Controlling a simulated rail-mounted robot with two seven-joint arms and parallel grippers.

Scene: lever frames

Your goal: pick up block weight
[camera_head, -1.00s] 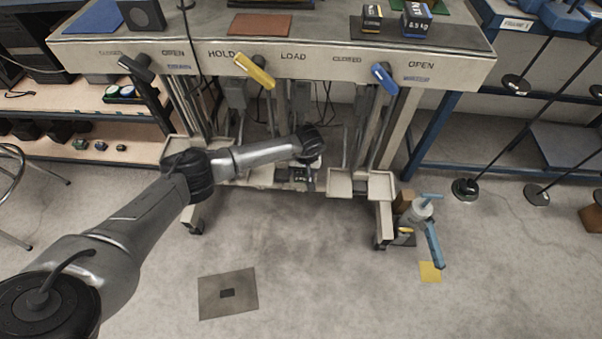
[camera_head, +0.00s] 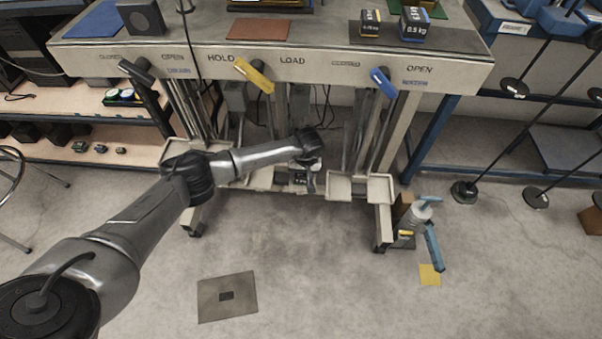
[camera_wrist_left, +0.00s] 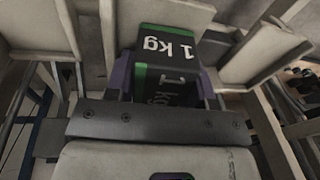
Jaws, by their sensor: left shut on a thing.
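The block weight (camera_wrist_left: 166,62) is black with green edge bands and white "1 kg" lettering. It shows close up in the left wrist view, between the fingers of my left gripper (camera_wrist_left: 163,84). The gripper is shut on it. In the head view the dark block (camera_head: 300,179) is small and partly hidden, low at the middle of the lever frame below the LOAD label. My left arm reaches to it from the left. My right gripper is not in view.
Pale trays (camera_head: 345,187) flank the block's spot. Above are the frame's yellow lever (camera_head: 254,74), blue lever (camera_head: 383,82) and black lever (camera_head: 139,73). A blue 0.5 kg weight (camera_head: 416,25) stands on the bench top. The floor in front is mostly clear.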

